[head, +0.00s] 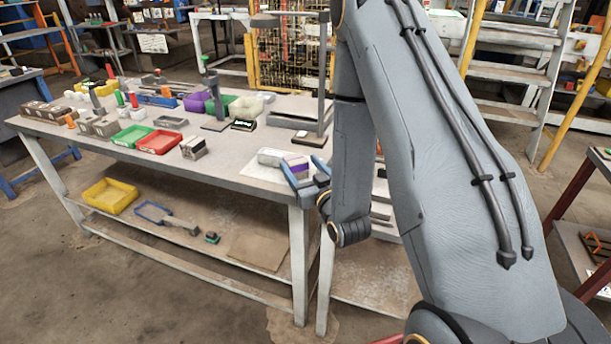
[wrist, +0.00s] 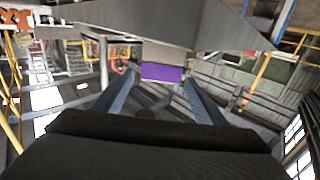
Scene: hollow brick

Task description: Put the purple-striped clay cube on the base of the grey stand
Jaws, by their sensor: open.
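The purple-striped clay cube (head: 296,162) sits near the front right corner of the workbench, partly hidden by my gripper. My gripper (head: 304,169) is open, its blue fingers at the bench edge right by the cube. In the wrist view, the cube's purple stripe (wrist: 162,73) shows between the tips of the open fingers (wrist: 162,82). I cannot tell whether the fingers touch it. A grey stand with an upright post (head: 324,80) and a top arm stands at the back right of the bench, its flat base (head: 292,123) low beside the post.
A pale grey block (head: 269,157) lies just left of the cube. A smaller dark post (head: 213,95) stands farther left. Red (head: 159,142) and green (head: 132,136) trays and many small blocks fill the left half. The bench's front middle is fairly clear.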

